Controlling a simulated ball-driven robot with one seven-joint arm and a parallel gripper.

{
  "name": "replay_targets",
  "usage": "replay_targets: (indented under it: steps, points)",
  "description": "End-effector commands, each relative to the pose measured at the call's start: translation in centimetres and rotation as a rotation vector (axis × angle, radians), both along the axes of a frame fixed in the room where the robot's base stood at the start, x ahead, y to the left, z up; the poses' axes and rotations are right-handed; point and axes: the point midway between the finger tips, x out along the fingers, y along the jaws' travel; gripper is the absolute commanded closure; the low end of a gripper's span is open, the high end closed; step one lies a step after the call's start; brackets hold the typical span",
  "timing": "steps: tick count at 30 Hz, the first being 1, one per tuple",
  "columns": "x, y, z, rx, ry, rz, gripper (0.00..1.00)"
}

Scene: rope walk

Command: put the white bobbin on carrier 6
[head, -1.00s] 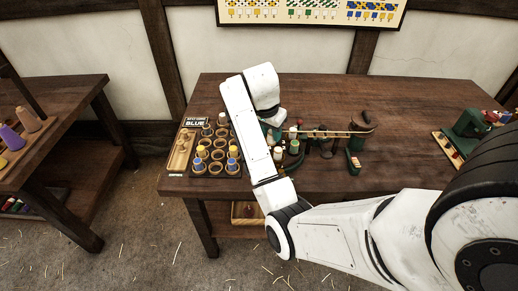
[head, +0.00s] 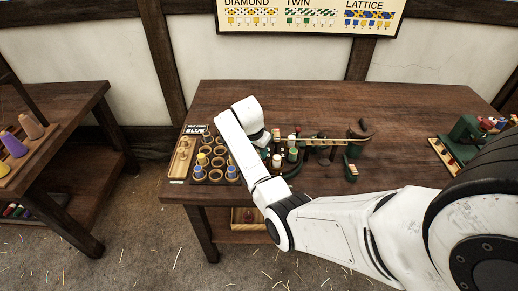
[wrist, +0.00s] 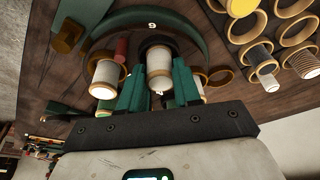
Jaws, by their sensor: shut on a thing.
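My gripper (wrist: 158,86) has two green fingers, shut on a white bobbin (wrist: 158,68) in the wrist view. The bobbin sits between the fingers, close above a curved green track (wrist: 190,28). A numeral there reads as 9, or as 6 upside down. Whether the bobbin is seated on the carrier cannot be told. A second white bobbin (wrist: 103,76) stands just left of the gripper, apart from the held one. In the head view my arm hides the gripper, and white bobbins (head: 277,160) show on the green braiding device (head: 293,170).
A bar with dark posts (head: 325,140) extends right. The table's middle right (head: 405,115) is clear.

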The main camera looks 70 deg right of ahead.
Motion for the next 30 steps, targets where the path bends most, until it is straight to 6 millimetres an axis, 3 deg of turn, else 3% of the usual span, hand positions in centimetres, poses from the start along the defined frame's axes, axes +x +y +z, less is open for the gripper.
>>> replay_targets:
  steps: [8,9,16,24,30]
  points:
    - [0.0,0.0,-0.3,0.000,0.000,0.000,0.96]
    - [0.0,0.0,-0.3,0.000,-0.001,0.000,0.66]
    - [0.0,0.0,-0.2,0.000,0.000,0.000,0.44]
    - [0.0,0.0,-0.1,0.000,-0.001,0.000,0.42]
    - [0.2,0.4,1.7,-0.003,-0.004,0.000,0.42]
